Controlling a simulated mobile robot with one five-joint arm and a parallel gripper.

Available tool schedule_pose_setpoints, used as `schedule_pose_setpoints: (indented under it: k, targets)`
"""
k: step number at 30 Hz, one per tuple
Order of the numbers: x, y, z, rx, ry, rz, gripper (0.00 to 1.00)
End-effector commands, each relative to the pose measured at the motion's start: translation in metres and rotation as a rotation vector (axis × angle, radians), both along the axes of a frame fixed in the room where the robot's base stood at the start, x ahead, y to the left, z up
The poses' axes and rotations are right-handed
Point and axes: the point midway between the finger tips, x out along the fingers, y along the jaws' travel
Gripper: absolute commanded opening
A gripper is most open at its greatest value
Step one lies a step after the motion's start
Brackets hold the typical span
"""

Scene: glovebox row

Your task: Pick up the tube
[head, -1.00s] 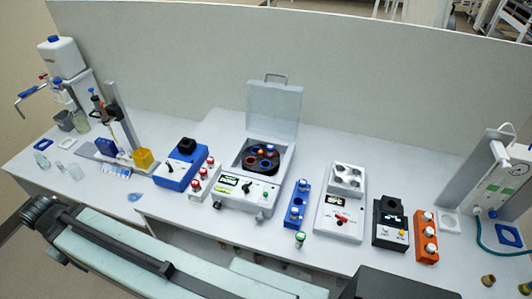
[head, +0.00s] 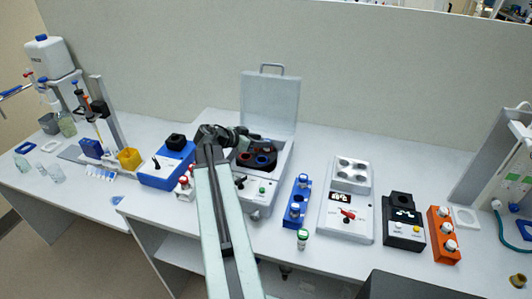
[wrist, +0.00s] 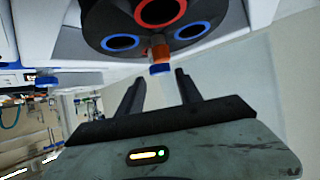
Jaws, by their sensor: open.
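A small tube-like piece (wrist: 160,54) with an orange band and a blue end shows in the wrist view, sticking out from the dark round rotor (wrist: 119,21) of the centrifuge. The rotor has holes ringed in red and blue. My gripper (wrist: 158,78) is open, with the piece in line with the gap between its fingers; I cannot tell the distance. In the head view my gripper (head: 245,137) is over the rotor (head: 268,158) and hides its left part. Other capped tubes stand in the blue rack (head: 290,218), and a green-capped tube (head: 303,238) stands in front of it.
The centrifuge's raised lid (head: 270,103) stands behind the rotor. A blue device (head: 168,170) is on the left. A white device (head: 345,215), a black device (head: 403,230) and an orange rack (head: 443,235) are on the right.

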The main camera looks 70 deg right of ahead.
Motion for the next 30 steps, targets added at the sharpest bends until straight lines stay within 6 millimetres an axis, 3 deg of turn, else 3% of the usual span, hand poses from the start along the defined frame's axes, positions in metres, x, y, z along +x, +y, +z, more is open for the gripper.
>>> schedule_pose_setpoints:
  k: [11, 18, 26, 30]
  targets:
    - [-0.011, -0.021, -0.017, 0.003, 0.0, 0.002, 0.42]
    - [-0.027, -0.051, -0.04, 0.003, -0.001, 0.0, 0.42]
    - [-0.031, -0.056, -0.039, 0.004, 0.001, 0.004, 0.42]
    - [-0.031, -0.055, -0.039, 0.004, 0.0, 0.005, 0.06]
